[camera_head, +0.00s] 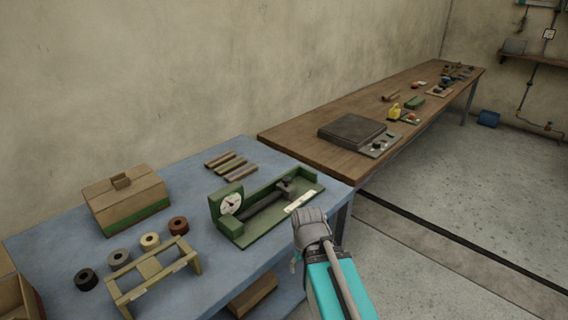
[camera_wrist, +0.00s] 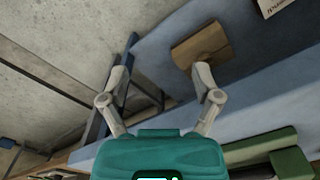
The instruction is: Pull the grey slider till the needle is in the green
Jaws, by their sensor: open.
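A green fixture (camera_head: 238,233) stands on the blue table, with a round white dial (camera_head: 231,204) on its left end. The dial's needle and any green zone are too small to read. A dark grey rod (camera_head: 262,205) runs along the fixture to a dark block (camera_head: 286,188) near its right end; this block appears to be the slider. In the wrist view my gripper (camera_wrist: 160,76) is open and empty, its two fingers spread apart. A green part (camera_wrist: 262,148), likely the fixture, shows at lower right there. Nothing lies between the fingers.
The blue table (camera_head: 60,245) also holds a wooden box (camera_head: 127,202), several rolls, a wooden rack (camera_head: 150,279) and some bars. A wooden block (camera_head: 252,296) lies below on a lower shelf. A long brown table (camera_head: 300,138) stands behind.

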